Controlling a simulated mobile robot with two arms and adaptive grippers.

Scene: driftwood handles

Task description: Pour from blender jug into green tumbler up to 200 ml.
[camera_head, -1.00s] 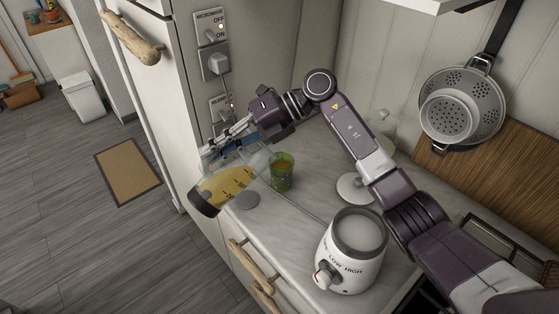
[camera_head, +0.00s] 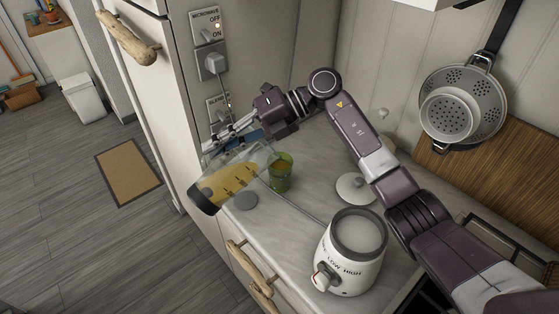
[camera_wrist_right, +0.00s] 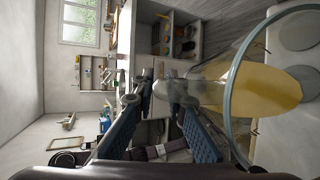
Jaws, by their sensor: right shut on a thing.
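The clear blender jug (camera_head: 232,180) has a dark base and holds yellow liquid. It is tilted over the counter's front edge, its base low at the left and its mouth towards the green tumbler. My right gripper (camera_head: 212,146) is shut on the jug at its upper side; the exact grip is hard to see. In the right wrist view the jug (camera_wrist_right: 255,88) lies right of my fingers (camera_wrist_right: 158,92), its round rim close to the camera. The green tumbler (camera_head: 281,178) stands upright on the counter with some orange-brown content; its level is too small to read. No stream shows. My left gripper is out of view.
The white blender base (camera_head: 350,262) stands at the counter's front. A cord crosses the counter. A tall white cabinet (camera_head: 165,100) borders the left.

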